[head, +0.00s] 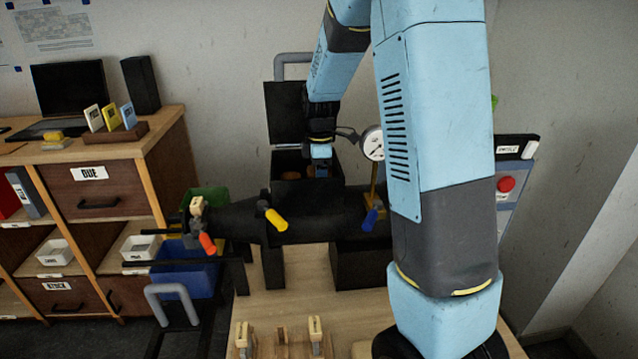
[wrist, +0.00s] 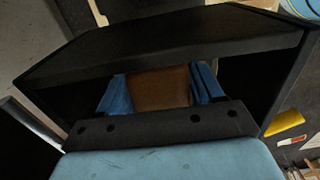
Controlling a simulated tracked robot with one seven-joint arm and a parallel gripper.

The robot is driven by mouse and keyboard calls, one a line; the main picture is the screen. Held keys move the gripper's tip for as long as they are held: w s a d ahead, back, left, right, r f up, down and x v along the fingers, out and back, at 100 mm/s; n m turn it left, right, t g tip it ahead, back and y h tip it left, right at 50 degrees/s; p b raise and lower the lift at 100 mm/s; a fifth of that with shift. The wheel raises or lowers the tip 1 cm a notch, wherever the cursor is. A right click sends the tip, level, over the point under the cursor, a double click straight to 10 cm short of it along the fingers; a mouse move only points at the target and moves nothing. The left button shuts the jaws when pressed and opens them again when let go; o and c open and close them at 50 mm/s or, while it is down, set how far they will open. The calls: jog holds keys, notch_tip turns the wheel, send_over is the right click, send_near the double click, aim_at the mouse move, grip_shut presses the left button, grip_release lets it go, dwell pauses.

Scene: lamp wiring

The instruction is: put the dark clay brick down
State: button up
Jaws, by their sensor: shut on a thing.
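The dark clay brick (wrist: 160,86) shows brown between the two blue fingers of my gripper (wrist: 161,90) in the wrist view. The fingers press on its two sides. In the head view my gripper (head: 320,158) points down into the open mouth of a black box (head: 292,196), whose lid stands up behind it. The brick is mostly hidden there. In the wrist view the black walls of the box (wrist: 170,48) surround the fingers and brick. I cannot tell whether the brick touches the box floor.
A brownish-orange patch (head: 290,172) shows inside the box left of my gripper. A round gauge (head: 373,143) stands close to the right. Yellow (head: 276,220) and blue (head: 370,219) handles stick out in front. A wooden bench (head: 300,290) lies nearer, with a shelf unit (head: 95,190) at the left.

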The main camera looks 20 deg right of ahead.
jog(key=shift+f, duration=1)
jog(key=shift+f, duration=0.1)
jog(key=o, duration=1.5)
jog(key=shift+c, duration=0.2)
notch_tip(320, 180, up, 11)
jog(key=s+r+m+t, duration=0.3)
jog(key=s+r+m, duration=0.5)
jog(key=s, duration=0.6)
jog(key=s+r+m+t, duration=0.1)
jog(key=s+m, duration=0.6)
jog(key=s, duration=0.8)
jog(key=shift+a+m+t, duration=0.15)
jog(key=shift+m+t, duration=0.25)
jog(key=shift+t, duration=0.4)
